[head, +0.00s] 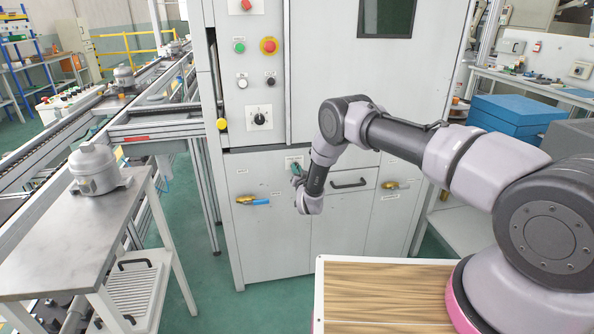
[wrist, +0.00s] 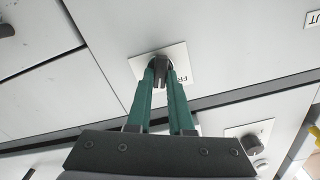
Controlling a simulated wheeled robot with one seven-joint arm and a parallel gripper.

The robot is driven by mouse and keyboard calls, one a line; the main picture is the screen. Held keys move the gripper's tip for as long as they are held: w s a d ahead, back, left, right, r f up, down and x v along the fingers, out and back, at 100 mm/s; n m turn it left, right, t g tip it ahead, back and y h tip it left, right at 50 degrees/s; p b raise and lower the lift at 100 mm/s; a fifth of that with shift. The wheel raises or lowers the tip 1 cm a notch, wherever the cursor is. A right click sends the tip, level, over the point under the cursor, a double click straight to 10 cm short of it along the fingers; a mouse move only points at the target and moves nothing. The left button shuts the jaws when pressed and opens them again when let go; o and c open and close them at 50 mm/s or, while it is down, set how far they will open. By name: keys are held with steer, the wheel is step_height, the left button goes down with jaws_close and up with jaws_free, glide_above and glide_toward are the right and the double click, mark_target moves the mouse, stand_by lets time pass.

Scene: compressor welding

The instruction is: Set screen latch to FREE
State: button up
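The screen latch is a small dark knob (wrist: 160,66) on a white plate (wrist: 178,52) on the grey cabinet front. Part of a word starting "FR" shows on the plate beside the knob; the rest is hidden by a finger. My gripper (wrist: 161,76) has its green fingers on either side of the knob, with no clear gap at the tips, so it looks shut on it. In the head view the plate (head: 292,160) sits below the cabinet's upper door, with my gripper (head: 298,171) at it. The knob is too small there to read its setting.
The grey cabinet also carries a dark rotary switch (head: 259,118), a red emergency button (head: 269,46), a dark drawer handle (head: 350,184) and brass valves (head: 247,199). A metal table with a compressor (head: 94,170) stands left. A wood-topped surface (head: 385,290) lies in front.

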jaws_close()
steer(key=n, duration=0.8)
steer(key=shift+s+a+n, duration=0.1)
steer(key=shift+a+n, duration=0.1)
steer(key=shift+n, duration=0.4)
steer(key=o, duration=0.7)
jaws_free()
steer(key=shift+o, duration=0.2)
steer(key=v, duration=1)
steer(key=shift+s, duration=0.4)
